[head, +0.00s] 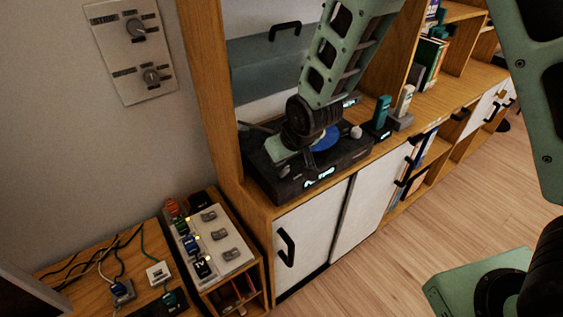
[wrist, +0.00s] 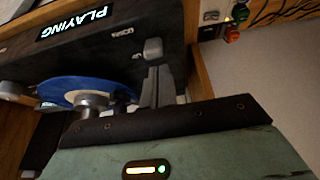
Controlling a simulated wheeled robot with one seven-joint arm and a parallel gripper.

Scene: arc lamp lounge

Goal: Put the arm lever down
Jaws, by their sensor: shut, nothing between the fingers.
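The dark record player (head: 340,163) stands on the wooden cabinet in the head view, with a blue record (head: 327,138) on it. In the wrist view its lit display (wrist: 73,23) reads PLAYING. A small light grey lever or knob (wrist: 153,47) sits at the player's front corner beside small lettering. My gripper (wrist: 155,72) is shut and empty, its grey fingers close to that lever; I cannot tell whether they touch. In the head view my gripper (head: 288,163) is over the player's left part and hides its controls there. I cannot tell whether the lever is up or down.
A teal device (head: 382,113) stands right of the player. A white switch panel (head: 217,241) is on the lower unit at left, near cables on a wooden top. A wall panel with two knobs (head: 133,48) hangs above. The floor (head: 400,245) before the cabinet is clear.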

